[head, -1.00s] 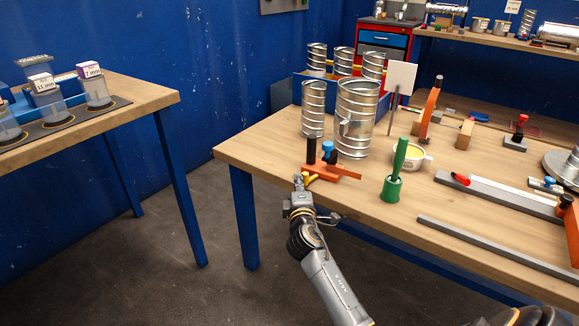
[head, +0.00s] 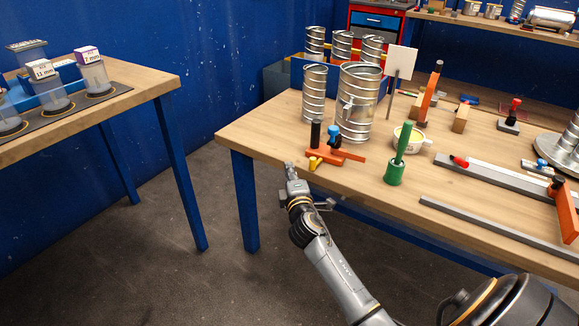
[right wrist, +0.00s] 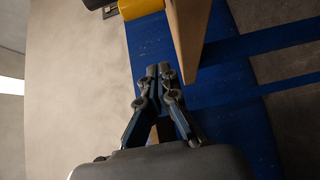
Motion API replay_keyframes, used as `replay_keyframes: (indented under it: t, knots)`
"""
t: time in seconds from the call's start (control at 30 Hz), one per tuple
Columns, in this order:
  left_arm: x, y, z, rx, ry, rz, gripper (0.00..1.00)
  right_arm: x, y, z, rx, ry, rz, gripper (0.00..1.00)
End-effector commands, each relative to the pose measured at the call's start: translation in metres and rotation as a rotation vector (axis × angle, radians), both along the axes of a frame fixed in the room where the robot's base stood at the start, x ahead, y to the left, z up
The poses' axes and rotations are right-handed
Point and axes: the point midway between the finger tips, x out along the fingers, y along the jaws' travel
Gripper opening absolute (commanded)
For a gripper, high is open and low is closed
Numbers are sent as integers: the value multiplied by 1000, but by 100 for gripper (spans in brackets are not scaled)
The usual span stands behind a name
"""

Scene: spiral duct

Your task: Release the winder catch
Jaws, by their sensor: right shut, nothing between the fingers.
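The winder is a small orange tool (head: 335,155) with a black post (head: 316,133) and a blue knob (head: 334,137), on the front left part of the wooden table. A short yellow lever (head: 314,164), which looks like the catch, sticks out at its front near the table edge. In the right wrist view a yellow end (right wrist: 140,8) shows at the top. My right gripper (head: 289,166) is shut and empty, just off the table's front edge, left of the yellow lever and apart from it. Its closed fingertips (right wrist: 158,70) also show in the right wrist view. My left gripper is out of view.
Spiral metal ducts (head: 359,104) stand behind the winder. The wooden table edge (right wrist: 187,40) is close to my right fingers. Open floor lies left of the table.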

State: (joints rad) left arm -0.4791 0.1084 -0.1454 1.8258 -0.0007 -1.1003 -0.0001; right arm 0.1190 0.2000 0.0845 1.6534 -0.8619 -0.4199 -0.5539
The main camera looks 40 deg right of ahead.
Motion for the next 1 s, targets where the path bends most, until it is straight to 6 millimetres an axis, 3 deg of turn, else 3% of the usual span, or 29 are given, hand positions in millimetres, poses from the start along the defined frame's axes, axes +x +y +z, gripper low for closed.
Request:
replay_keyframes:
  t: [0.2, 0.4, 1.0]
  knots:
    - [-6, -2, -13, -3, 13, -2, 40, -40, 20, 0, 0, 2, -2, 0]
    - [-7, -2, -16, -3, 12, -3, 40, -64, 33, 0, -1, 2, -3, 0]
    - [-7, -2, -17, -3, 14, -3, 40, -70, 37, 1, -2, 1, -3, 0]
